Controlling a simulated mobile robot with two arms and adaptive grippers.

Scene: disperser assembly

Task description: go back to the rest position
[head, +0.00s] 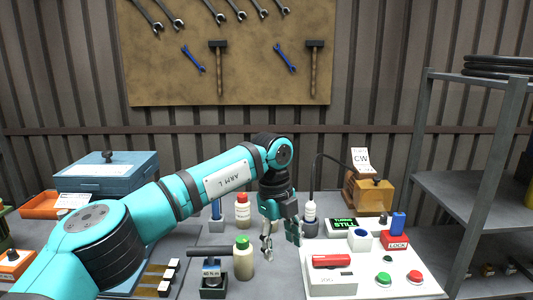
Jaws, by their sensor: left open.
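My left gripper (279,246) hangs over the middle of the grey workbench, fingers pointing down. Its two fingers are apart, with nothing visible between them. My teal left arm comes in from the lower left and bends down at the wrist. A beige bottle with a green cap (244,258) stands left of the gripper, apart from it. A bottle with a red cap (242,210) stands further back. The right gripper does not show.
A white panel (400,287) right of the gripper carries a red handle (331,261), green button (384,279), red button (415,277) and blue-topped lock (397,223). A wooden box (369,196) stands behind. A blue toolbox (107,175) is at left, a metal shelf (470,188) at right.

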